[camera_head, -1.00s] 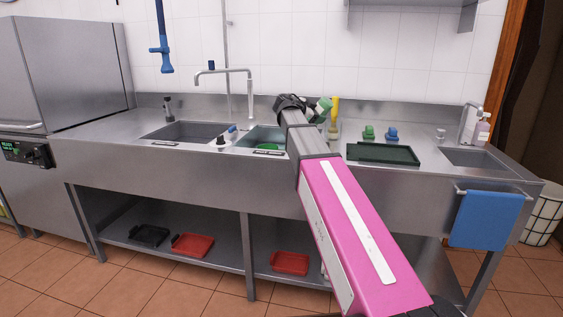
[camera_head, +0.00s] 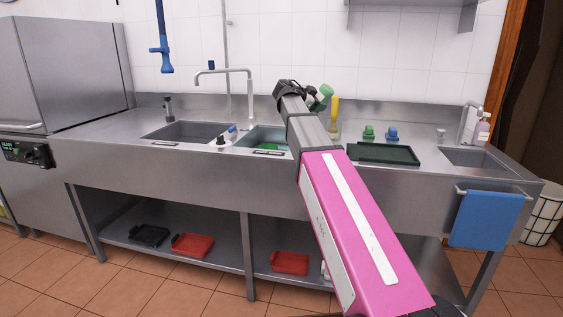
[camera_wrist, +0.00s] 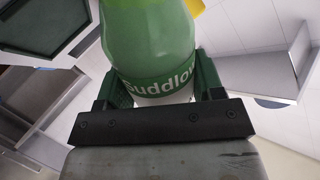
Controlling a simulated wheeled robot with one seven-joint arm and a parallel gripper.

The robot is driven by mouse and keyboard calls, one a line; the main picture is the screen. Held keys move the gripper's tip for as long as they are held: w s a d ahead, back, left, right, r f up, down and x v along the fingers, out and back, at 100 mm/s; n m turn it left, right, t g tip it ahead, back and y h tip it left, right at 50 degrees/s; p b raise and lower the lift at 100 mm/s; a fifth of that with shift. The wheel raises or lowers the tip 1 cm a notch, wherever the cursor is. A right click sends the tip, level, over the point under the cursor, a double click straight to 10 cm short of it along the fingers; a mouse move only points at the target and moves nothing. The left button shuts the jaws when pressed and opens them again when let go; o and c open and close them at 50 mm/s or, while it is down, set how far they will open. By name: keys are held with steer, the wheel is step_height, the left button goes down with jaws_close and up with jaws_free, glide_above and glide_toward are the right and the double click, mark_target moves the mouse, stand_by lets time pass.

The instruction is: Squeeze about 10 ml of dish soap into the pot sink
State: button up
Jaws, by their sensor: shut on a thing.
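My gripper (camera_wrist: 165,88) is shut on a green bottle (camera_wrist: 150,35) lettered "Suddlo…", with the rest of the word cut off. A bit of yellow shows at the bottle's upper end. In the head view the bottle (camera_head: 323,97) is small, held tilted above the counter by my raised arm, right of the middle sink. The middle sink basin (camera_head: 258,134) has a green thing (camera_head: 267,147) in it. Another basin (camera_head: 190,131) lies to its left. Both have front-edge labels too small to read, so I cannot tell which is the pot sink. No stream of soap shows.
A tall faucet (camera_head: 250,90) stands behind the middle basin. A white bottle (camera_head: 226,136) stands between the basins. A yellow upright thing (camera_head: 333,112), green and blue items (camera_head: 379,132) and a dark green tray (camera_head: 383,154) are to the right. A small hand sink (camera_head: 475,158) is far right.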

mark_target(319, 93)
steer(key=shift+r+m+y, duration=0.5)
steer(key=shift+m+y, duration=0.2)
steer(key=shift+m, duration=0.2)
steer(key=m+y, duration=0.1)
steer(key=r+m+t+y, duration=0.1)
steer(key=shift+m, duration=0.3)
steer(key=shift+s+d+r+m+t+y, duration=0.1)
steer(key=shift+r+m+t+y, duration=0.3)
steer(key=shift+m+y, duration=0.2)
steer(key=shift+r+m+t+y, duration=0.25)
steer(key=shift+m+t+y, duration=0.15)
steer(key=shift+m+y, duration=0.2)
steer(key=shift+r+m+t+y, duration=0.35)
steer(key=shift+m+t+y, duration=0.2)
steer(key=shift+m, duration=0.25)
